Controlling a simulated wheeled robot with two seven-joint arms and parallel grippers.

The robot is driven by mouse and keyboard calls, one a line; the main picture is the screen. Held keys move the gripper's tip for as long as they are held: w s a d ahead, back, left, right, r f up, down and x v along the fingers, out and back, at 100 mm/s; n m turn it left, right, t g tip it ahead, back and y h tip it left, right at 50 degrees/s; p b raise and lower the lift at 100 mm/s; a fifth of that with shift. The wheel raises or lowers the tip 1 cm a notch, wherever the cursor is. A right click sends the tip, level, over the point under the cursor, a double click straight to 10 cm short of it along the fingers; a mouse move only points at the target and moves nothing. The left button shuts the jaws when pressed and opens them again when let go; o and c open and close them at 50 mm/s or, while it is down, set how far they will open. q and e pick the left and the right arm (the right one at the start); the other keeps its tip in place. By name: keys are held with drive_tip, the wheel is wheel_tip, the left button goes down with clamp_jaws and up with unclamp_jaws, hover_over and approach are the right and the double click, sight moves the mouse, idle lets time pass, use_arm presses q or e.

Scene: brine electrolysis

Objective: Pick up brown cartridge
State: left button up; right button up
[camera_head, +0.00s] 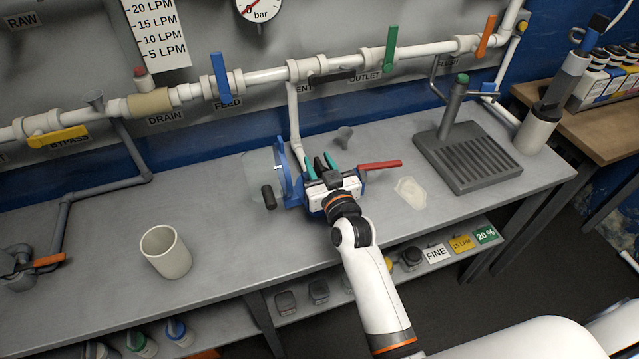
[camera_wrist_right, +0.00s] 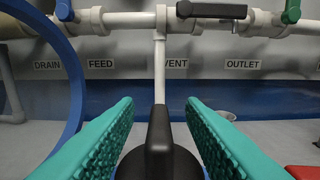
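My right gripper (camera_head: 320,166) is over the bench at the blue device with the ring (camera_head: 283,170). Its teal fingers are apart, and no cartridge shows between them. In the right wrist view the open fingers (camera_wrist_right: 160,115) stand either side of a black knob-topped part (camera_wrist_right: 160,145); whether they touch it I cannot tell. A tan-brown cylinder (camera_head: 150,103) sits in line on the wall pipe above the DRAIN label, far left of the gripper; I cannot tell if it is the brown cartridge. My left gripper is not in view.
A beige cup (camera_head: 166,252) stands at the bench's left. A red lever (camera_head: 380,165) and a pale flat piece (camera_head: 410,192) are right of the gripper. A grey grooved stand (camera_head: 470,158) is farther right. Wall pipes with coloured valve handles run behind. The bench (camera_head: 222,215) between cup and device is clear.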

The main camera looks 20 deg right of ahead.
drive_tip(key=shift+w+f, duration=0.1)
drive_tip(key=shift+w, duration=0.85)
drive_tip(key=shift+c, duration=0.4)
clamp_jaws()
